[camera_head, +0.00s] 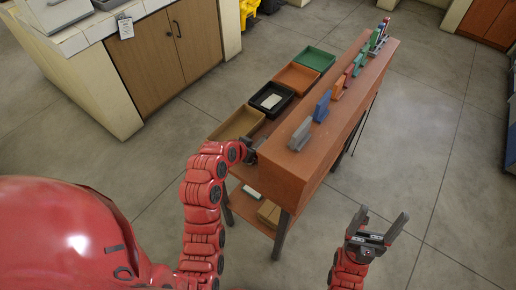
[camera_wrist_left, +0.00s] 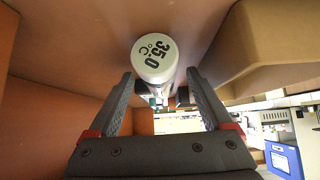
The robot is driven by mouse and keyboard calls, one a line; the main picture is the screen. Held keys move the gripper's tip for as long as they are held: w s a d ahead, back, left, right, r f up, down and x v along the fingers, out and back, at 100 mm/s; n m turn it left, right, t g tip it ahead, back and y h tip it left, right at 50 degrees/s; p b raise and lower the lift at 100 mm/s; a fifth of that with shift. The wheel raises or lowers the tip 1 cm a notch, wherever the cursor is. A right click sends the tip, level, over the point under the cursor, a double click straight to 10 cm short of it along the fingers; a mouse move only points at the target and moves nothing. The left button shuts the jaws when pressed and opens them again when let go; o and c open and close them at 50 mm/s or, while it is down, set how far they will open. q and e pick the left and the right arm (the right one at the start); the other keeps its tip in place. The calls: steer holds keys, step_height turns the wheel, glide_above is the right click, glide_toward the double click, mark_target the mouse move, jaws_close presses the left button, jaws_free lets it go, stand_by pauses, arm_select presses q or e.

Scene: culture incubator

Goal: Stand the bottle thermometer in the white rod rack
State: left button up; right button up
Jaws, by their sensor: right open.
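The bottle thermometer (camera_wrist_left: 153,58) shows in the left wrist view. Its round white end, marked 35.0 °C, faces the camera. My left gripper (camera_wrist_left: 161,76) has its two dark fingers apart, one on each side of the thermometer, with gaps visible beside its body. In the head view my left gripper (camera_head: 250,154) is at the near left side of the brown bench, largely hidden, and the thermometer cannot be made out there. A pale rack (camera_head: 377,42) at the bench's far end may be the white rod rack. My right gripper (camera_head: 377,232) is open and empty, right of the bench.
Several coloured racks line the bench top (camera_head: 300,163). Tan (camera_head: 238,122), black (camera_head: 272,97), orange (camera_head: 297,77) and green (camera_head: 316,58) trays sit along its left side. The floor to the right is clear.

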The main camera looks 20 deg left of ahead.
arm_select(q)
jaws_close()
stand_by(0.3)
